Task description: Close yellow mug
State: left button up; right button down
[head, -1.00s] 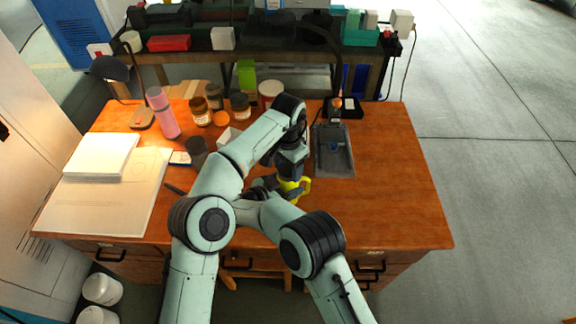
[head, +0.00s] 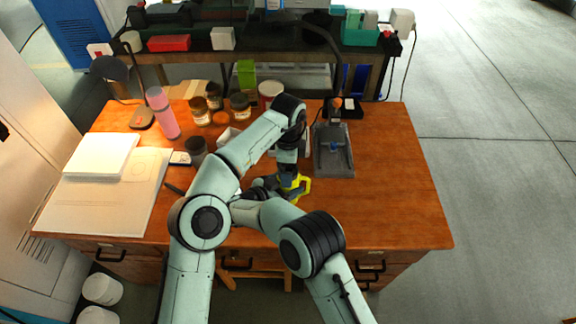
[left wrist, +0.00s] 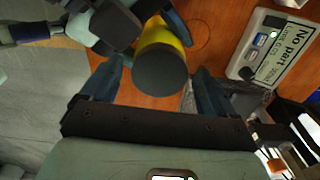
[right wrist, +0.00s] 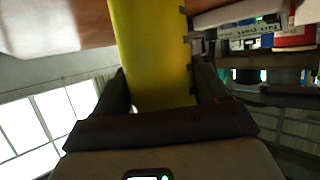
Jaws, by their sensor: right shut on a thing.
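The yellow mug (head: 305,185) is above the front middle of the desk, its handle to the right. In the left wrist view a flat dark grey disc (left wrist: 160,71), which looks like a lid, covers the mug's mouth; the yellow wall (left wrist: 158,32) shows behind it. My left gripper (left wrist: 160,92) is open, its fingers on either side of the disc with gaps. My right gripper (right wrist: 158,95) is shut on the mug's yellow wall (right wrist: 152,45). In the head view my arms hide part of the mug and the fingertips.
A grey tray (head: 345,170) lies right of the mug. A dark cup (head: 197,152), several jars (head: 240,106) and a pink bottle (head: 163,116) stand to the left. A white "No part" device (left wrist: 272,50) is close by. The desk's right side (head: 395,190) is clear.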

pick_arm(q)
jog(key=shift+r, duration=2.25)
jog(key=shift+c, duration=0.5)
jog(key=m, duration=0.4)
jog(key=shift+w+d+r, duration=0.1)
jog(key=shift+r, duration=0.3)
jog(key=m, duration=0.3)
jog(key=r+m, duration=0.1)
jog(key=m, duration=0.5)
jog(key=r+m, duration=0.1)
jog(key=m, duration=0.7)
jog(key=shift+r+m, duration=0.3)
jog(key=shift+m, duration=0.1)
